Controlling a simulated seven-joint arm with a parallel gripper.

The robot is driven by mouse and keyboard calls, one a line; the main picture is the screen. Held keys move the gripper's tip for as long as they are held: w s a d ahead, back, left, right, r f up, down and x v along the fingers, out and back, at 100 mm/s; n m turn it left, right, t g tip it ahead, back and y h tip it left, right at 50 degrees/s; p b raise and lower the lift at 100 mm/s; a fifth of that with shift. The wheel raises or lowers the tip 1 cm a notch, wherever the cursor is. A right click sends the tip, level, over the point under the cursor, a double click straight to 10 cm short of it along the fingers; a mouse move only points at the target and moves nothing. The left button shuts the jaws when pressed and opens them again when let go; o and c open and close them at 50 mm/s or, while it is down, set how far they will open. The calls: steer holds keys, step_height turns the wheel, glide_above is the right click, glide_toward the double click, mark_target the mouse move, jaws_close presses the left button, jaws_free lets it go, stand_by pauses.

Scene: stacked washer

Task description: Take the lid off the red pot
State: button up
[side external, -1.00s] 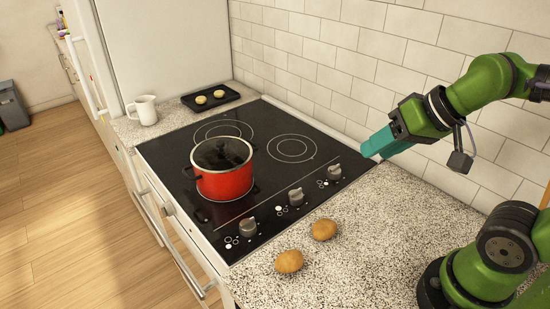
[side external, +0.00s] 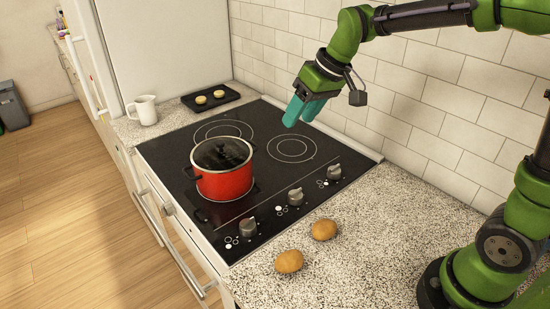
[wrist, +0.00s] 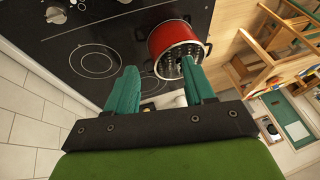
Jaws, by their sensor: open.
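The red pot (side external: 225,183) stands on the black cooktop, front left, with dark side handles. A dark, see-through lid (side external: 212,152) with a black knob sits on its rim. The pot (wrist: 168,35) also shows near the top of the wrist view. There the lid (wrist: 183,55) is partly hidden by a finger. My gripper (side external: 300,116) has teal fingers. It is open and empty, above and to the right of the pot, touching nothing. In the wrist view its fingertips (wrist: 157,68) are spread apart.
The cooktop (side external: 262,190) has control knobs (side external: 295,196) along its front edge. Two potatoes (side external: 289,261) lie on the speckled counter. The tiled wall bounds the right side.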

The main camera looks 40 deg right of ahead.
mark_target(222, 142)
steer(key=w+a+n+y, duration=0.25)
steer(key=w+n, duration=0.65)
steer(key=w, duration=0.5)
steer(key=shift+h, duration=0.45)
steer(key=x, duration=1.5)
steer(key=shift+a+f, duration=0.15)
steer(key=shift+a, duration=0.25)
jaws_close()
